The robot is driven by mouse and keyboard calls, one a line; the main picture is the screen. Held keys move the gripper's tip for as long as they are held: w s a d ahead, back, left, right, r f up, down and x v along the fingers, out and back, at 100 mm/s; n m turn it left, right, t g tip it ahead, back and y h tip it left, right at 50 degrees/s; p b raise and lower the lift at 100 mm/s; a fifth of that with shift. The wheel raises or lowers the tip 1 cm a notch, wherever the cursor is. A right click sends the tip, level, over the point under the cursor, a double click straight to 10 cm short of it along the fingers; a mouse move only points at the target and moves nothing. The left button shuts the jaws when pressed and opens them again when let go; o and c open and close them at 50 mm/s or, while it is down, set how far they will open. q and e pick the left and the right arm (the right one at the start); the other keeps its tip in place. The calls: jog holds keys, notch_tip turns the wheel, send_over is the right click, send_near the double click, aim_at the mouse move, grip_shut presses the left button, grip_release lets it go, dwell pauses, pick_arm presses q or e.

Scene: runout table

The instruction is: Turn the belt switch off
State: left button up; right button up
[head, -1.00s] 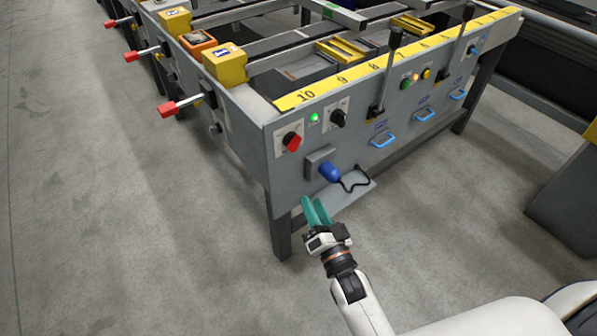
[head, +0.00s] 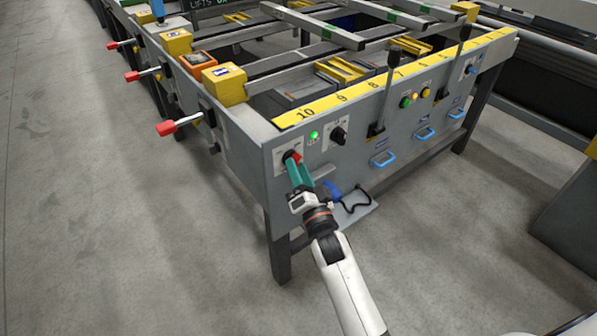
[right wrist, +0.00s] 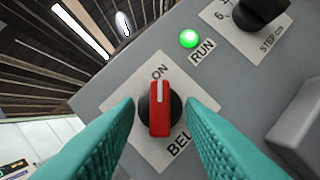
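The belt switch is a red rotary knob (right wrist: 160,108) on a black round base, on a white plate marked ON and BEL, in the right wrist view. Its white line points to the ON mark. In the head view the knob (head: 291,157) shows just beyond the fingertips. My right gripper (right wrist: 162,112) is open, with one teal finger on each side of the knob; I cannot tell whether they touch it. In the head view the right gripper (head: 294,166) is at the panel's left end. My left gripper is not in view.
A green RUN lamp (right wrist: 189,39) is lit above the switch. A black STEP knob (head: 338,135) sits to its right. A blue plug (head: 332,189) with a black cable is below. Tall black levers (head: 384,92) and blue handles (head: 383,159) stand farther right.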

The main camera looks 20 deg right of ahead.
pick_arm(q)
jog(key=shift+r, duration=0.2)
pick_arm(e)
jog(key=shift+w, duration=0.1)
grip_shut()
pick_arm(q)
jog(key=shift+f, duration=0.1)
